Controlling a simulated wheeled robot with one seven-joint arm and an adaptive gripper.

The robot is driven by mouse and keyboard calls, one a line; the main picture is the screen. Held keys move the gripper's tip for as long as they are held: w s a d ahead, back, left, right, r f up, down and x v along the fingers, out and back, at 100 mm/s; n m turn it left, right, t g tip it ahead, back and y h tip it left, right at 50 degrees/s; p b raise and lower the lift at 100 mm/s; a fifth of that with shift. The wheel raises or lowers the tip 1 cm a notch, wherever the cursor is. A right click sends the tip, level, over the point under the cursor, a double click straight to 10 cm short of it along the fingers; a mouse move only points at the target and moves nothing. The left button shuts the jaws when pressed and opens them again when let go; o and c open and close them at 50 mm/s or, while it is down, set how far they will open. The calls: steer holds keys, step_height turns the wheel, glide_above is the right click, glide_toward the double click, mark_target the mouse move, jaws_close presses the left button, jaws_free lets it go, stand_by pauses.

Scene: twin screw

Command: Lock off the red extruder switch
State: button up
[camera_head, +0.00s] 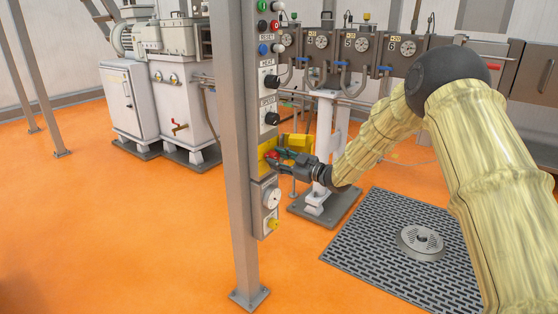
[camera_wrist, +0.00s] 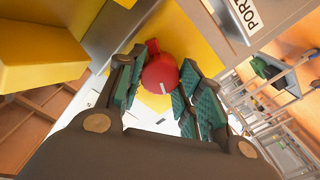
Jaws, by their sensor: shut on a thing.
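The red extruder switch (camera_wrist: 160,74) is a round red knob with a short pale mark, on a yellow backing (camera_wrist: 192,45) in the wrist view. In the head view the red switch (camera_head: 272,155) shows small at the side of the grey post. My gripper (camera_head: 283,156) reaches it from the right. In the wrist view the green-padded fingers of my gripper (camera_wrist: 161,88) stand on either side of the knob and are shut on it. The fingers hide part of the knob's edges. I cannot make out a lock on the switch.
A yellow box (camera_head: 299,142) sticks out beside the switch, close to my gripper; a yellow block (camera_wrist: 40,55) fills the wrist view's upper left. Dials and buttons line the grey post (camera_head: 237,180). A floor grate (camera_head: 380,265) lies below my arm. Orange floor is clear at left.

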steer(key=n+b, duration=0.1)
steer(key=n, duration=0.4)
steer(key=shift+n, duration=0.3)
stand_by(0.4)
steer(key=o, duration=1)
steer(key=shift+o, duration=0.2)
steer(key=shift+d, duration=0.1)
steer(key=v, duration=1.2)
